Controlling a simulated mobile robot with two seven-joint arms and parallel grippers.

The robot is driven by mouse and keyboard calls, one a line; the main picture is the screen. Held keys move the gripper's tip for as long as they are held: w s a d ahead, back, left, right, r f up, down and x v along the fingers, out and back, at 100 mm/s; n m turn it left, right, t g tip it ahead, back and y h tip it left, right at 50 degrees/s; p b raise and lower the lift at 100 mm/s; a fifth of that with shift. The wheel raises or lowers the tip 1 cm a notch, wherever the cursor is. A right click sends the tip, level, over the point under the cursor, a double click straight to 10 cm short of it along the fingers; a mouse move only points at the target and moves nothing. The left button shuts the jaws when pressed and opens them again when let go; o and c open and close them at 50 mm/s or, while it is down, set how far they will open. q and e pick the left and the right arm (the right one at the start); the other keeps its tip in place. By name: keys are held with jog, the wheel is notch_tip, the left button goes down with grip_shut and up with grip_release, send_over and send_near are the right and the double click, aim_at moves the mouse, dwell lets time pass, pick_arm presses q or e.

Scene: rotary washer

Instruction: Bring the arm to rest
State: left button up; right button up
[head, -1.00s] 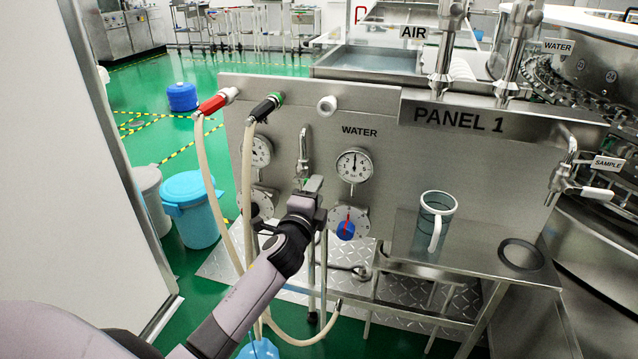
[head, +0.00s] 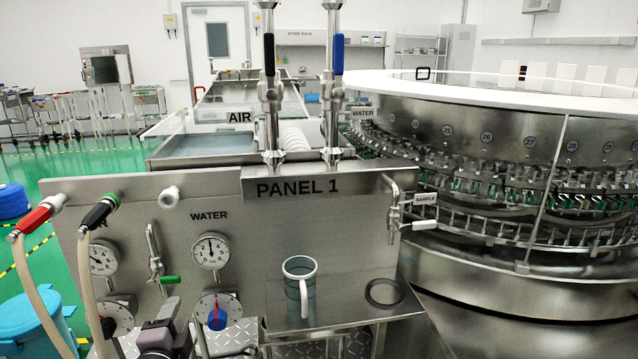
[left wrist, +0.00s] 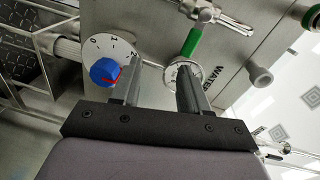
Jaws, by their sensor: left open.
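My left gripper (head: 160,318) shows at the bottom left of the head view, in front of Panel 1 (head: 330,235). It is below the green-handled valve (head: 170,280) and left of the blue-knobbed dial (head: 217,313). In the left wrist view the gripper (left wrist: 156,80) has its two fingers apart, with nothing held between them. The green handle (left wrist: 190,42) lies beyond the right finger there, and the blue knob (left wrist: 104,70) lies beside the left finger. Much of my left arm is outside the head view. My right gripper is not in view.
Two hoses with a red (head: 38,215) and a black (head: 100,210) connector hang left of the gripper. A glass mug (head: 300,284) and a dark ring (head: 385,292) are on the shelf at right. The rotary washer (head: 490,150) stands behind right.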

pick_arm(q)
jog(key=s+d+f+n+g+h+p, duration=0.1)
jog(key=s+d+f+n+g+p, duration=0.1)
jog(key=s, duration=0.7)
jog(key=s+d+f+n+g+h+p, duration=0.2)
jog(key=s+d+n, duration=0.3)
jog(key=s, duration=0.3)
jog(key=s+d+f+n+g+h+p, duration=0.2)
jog(key=s+d+f+n+p, duration=0.2)
jog(key=s, duration=0.5)
jog(key=shift+s+f+n, duration=0.3)
jog(key=shift+s+n, duration=0.05)
jog(key=shift+n, duration=0.05)
